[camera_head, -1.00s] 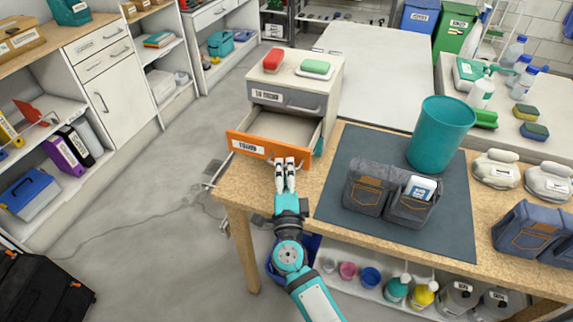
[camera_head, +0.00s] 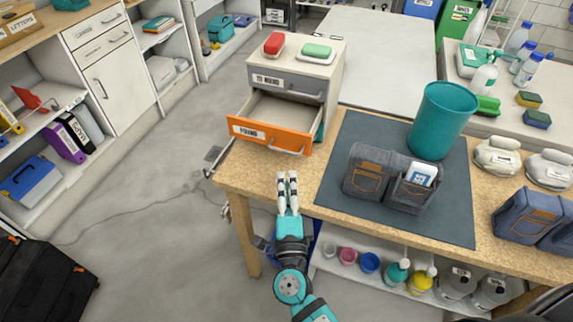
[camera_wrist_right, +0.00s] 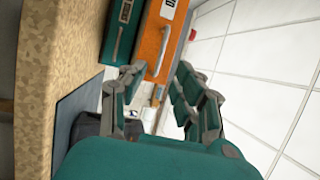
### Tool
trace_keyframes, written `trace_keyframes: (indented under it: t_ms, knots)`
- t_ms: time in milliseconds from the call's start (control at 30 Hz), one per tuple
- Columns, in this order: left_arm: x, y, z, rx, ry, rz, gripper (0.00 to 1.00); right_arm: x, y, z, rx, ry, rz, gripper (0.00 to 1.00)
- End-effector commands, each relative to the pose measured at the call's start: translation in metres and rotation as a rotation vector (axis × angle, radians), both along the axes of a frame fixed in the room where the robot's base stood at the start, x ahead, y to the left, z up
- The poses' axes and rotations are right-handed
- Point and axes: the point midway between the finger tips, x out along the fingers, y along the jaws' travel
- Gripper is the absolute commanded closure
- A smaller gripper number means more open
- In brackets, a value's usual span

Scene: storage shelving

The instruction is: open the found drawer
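The found drawer (camera_head: 262,130) has an orange front with a white label and a metal bar handle (camera_head: 287,151). It is pulled out of the small cabinet (camera_head: 335,88), and its inside looks empty. The cabinet's upper grey drawer (camera_head: 283,86) is shut. My right gripper (camera_head: 287,175) is in front of the orange drawer, apart from its handle, over the table's near-left edge. In the right wrist view its fingers (camera_wrist_right: 157,76) are spread with nothing between them, and an orange front (camera_wrist_right: 152,42) lies beyond. My left gripper is not in view.
The wooden table (camera_head: 235,170) bears a dark mat (camera_head: 450,215) with a teal bin (camera_head: 440,120) and a denim organizer (camera_head: 392,180). A red item (camera_head: 274,43) and a green-and-white item (camera_head: 316,51) sit on the cabinet.

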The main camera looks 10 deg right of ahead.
Motion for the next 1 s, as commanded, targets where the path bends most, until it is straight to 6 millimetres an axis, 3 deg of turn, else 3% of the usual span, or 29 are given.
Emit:
trace_keyframes:
  t_ms: [100,300,867,933,1000]
  knots:
    - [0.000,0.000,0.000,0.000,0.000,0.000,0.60,-0.020,0.004,-0.004,-0.001,0.002,0.001,0.69]
    - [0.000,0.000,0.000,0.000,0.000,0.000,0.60,-0.034,0.007,-0.006,-0.001,0.000,0.000,0.69]
    - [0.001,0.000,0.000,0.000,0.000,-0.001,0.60,-0.035,0.007,-0.007,-0.004,0.002,0.002,0.69]
    - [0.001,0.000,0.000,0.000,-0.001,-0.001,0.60,-0.034,0.010,-0.016,-0.031,0.018,0.016,0.69]
    - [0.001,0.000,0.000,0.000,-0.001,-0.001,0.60,-0.033,0.017,-0.037,-0.101,0.057,0.050,0.69]
